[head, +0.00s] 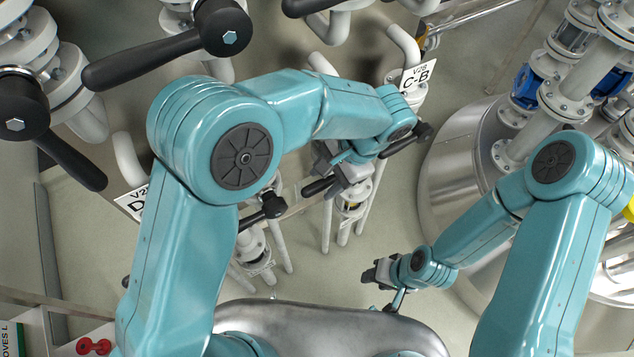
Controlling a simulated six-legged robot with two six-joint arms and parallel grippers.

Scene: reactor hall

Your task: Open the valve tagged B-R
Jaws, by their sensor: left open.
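No tag reading B-R is legible in the head view. One white tag (416,76) reads C-B; another tag (133,202) is partly covered by my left arm and shows a D. My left gripper (334,172) is open, over a white valve (353,204) with a black handle (318,187) right beside its fingers. I cannot tell whether they touch. A black knob end (424,131) shows on the far side of my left wrist. My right gripper (376,273) is lower, over open floor, apart from any valve; its finger gap is unclear.
A smaller black-handled valve (263,212) stands left of my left gripper. Large black levers (158,60) and (62,160) fill the upper left. A steel vessel (455,160) with flanged pipes stands right. Floor around my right gripper is clear.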

